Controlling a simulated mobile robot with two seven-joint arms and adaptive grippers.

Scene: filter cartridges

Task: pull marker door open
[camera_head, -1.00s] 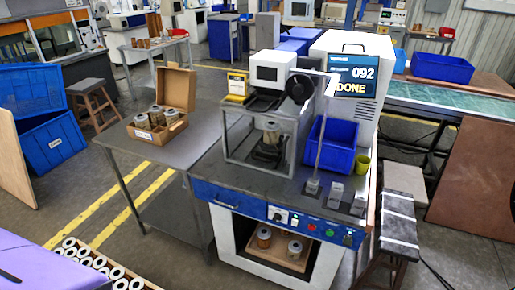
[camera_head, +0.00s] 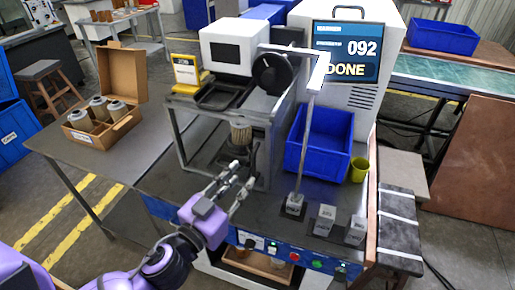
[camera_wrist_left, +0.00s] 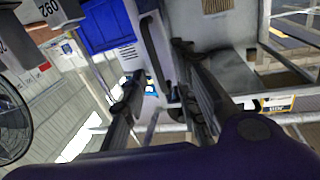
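The marker (camera_head: 228,45) is a white-headed machine with a black knob over a grey-framed enclosure. A cartridge (camera_head: 241,134) stands inside it. I cannot clearly make out the door panel or whether it is shut. My left gripper (camera_head: 243,174) is at the lower front right of the enclosure, fingers apart. In the left wrist view, a dark curved bar (camera_wrist_left: 152,50), which looks like a handle, lies between the spread fingers of the gripper (camera_wrist_left: 155,68). I cannot tell if they touch it. My right gripper is out of view.
Small grey blocks (camera_head: 325,219) sit at the bench front. An open cardboard box (camera_head: 122,128) with cartridges is on the left table.

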